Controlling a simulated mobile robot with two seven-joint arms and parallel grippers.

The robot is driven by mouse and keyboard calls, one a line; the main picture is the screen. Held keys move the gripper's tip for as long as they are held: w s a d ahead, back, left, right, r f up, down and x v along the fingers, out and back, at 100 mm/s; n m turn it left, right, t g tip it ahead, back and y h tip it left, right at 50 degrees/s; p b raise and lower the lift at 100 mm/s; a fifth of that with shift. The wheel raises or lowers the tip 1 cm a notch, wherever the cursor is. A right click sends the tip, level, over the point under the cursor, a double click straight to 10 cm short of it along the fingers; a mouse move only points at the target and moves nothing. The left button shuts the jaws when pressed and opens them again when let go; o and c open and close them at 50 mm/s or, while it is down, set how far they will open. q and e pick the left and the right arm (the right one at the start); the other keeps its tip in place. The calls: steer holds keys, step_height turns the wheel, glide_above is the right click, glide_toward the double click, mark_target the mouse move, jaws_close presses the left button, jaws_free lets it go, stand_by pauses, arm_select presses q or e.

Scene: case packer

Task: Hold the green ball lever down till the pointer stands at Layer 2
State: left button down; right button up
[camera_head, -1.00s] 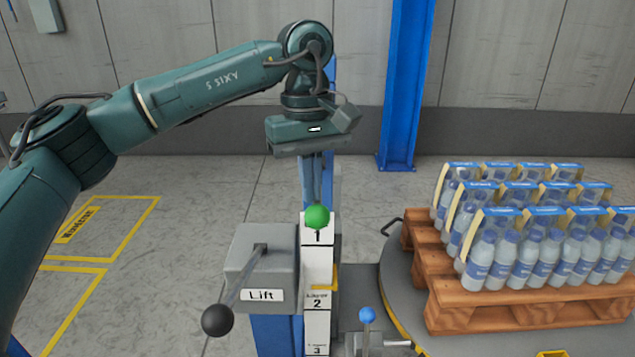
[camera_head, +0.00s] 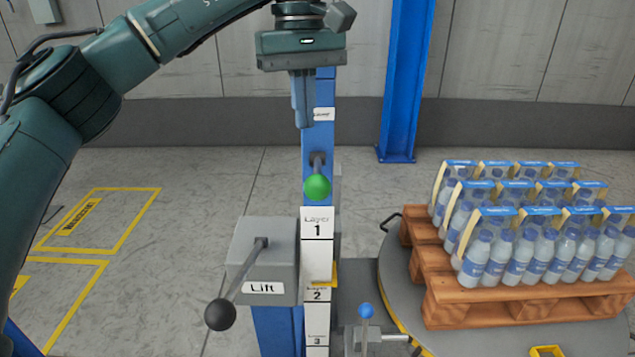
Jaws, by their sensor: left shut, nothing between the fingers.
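The green ball (camera_head: 317,187) sits on the end of a short lever on the blue post, above the Layer 1 label (camera_head: 317,224). My left gripper (camera_head: 303,126) is shut and empty, above and slightly left of the ball, with a visible gap between them. The yellow pointer (camera_head: 333,274) is partly hidden behind the scale (camera_head: 318,262). It stands below the Layer 1 label and just above the Layer 2 label (camera_head: 317,294). My right gripper is not in view.
A grey Lift box (camera_head: 262,250) with a black ball lever (camera_head: 220,314) stands left of the scale. A blue ball lever (camera_head: 366,311) is below right. A wooden pallet (camera_head: 470,308) with bottle packs is on the turntable at right. A blue column (camera_head: 405,80) stands behind.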

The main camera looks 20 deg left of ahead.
arm_select(q)
step_height(320, 180, up, 3)
steer(key=shift+w+a+r+p, duration=0.1)
steer(key=shift+a+p, duration=0.05)
steer(key=shift+p, duration=0.2)
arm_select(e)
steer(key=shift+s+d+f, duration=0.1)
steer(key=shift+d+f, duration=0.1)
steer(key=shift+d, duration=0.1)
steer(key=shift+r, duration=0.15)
